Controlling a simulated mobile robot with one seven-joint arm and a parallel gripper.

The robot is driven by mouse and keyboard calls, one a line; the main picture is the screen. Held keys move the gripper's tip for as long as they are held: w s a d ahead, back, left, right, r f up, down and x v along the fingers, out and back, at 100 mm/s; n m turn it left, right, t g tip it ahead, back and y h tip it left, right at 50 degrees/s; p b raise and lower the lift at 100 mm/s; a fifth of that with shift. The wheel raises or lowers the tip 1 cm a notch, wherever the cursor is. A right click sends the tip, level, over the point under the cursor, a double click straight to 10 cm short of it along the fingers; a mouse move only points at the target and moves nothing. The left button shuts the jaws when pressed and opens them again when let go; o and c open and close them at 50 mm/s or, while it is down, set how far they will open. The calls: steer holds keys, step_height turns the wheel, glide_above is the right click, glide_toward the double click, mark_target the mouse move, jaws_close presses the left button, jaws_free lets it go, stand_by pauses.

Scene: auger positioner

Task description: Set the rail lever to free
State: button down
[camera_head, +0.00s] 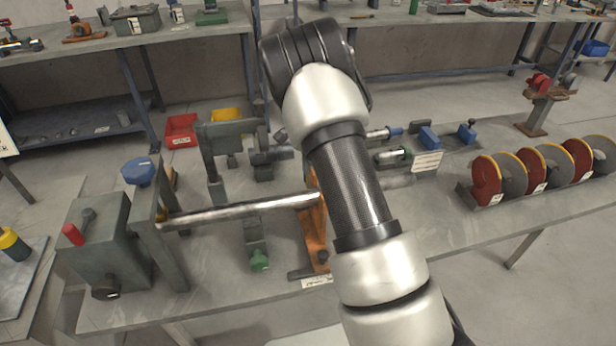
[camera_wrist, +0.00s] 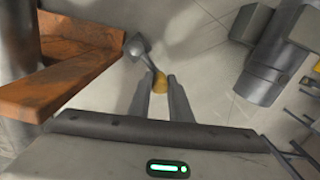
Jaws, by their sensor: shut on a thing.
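My gripper (camera_wrist: 160,78) shows in the wrist view with its two fingers on either side of a small yellow knob (camera_wrist: 160,84). The knob sits at the end of a thin grey lever (camera_wrist: 147,59), which I take to be the rail lever. The lever slants up and left to a grey pivot (camera_wrist: 135,44). My gripper is shut on the knob. In the head view my arm covers the gripper and the lever, so the lever's setting cannot be told.
In the wrist view an orange bracket (camera_wrist: 85,75) is close on the left and a grey cylindrical part (camera_wrist: 265,75) stands at right. In the head view a long metal bar (camera_head: 235,212) reaches the orange stand (camera_head: 314,240). Discs (camera_head: 487,178) stand in a rack at right.

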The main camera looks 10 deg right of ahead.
stand_by(0.3)
steer(key=c, duration=1.6)
jaws_free()
steer(key=shift+r, duration=0.1)
step_height(320, 180, up, 17)
steer(key=shift+r+p, duration=0.15)
steer(key=shift+p, duration=0.75)
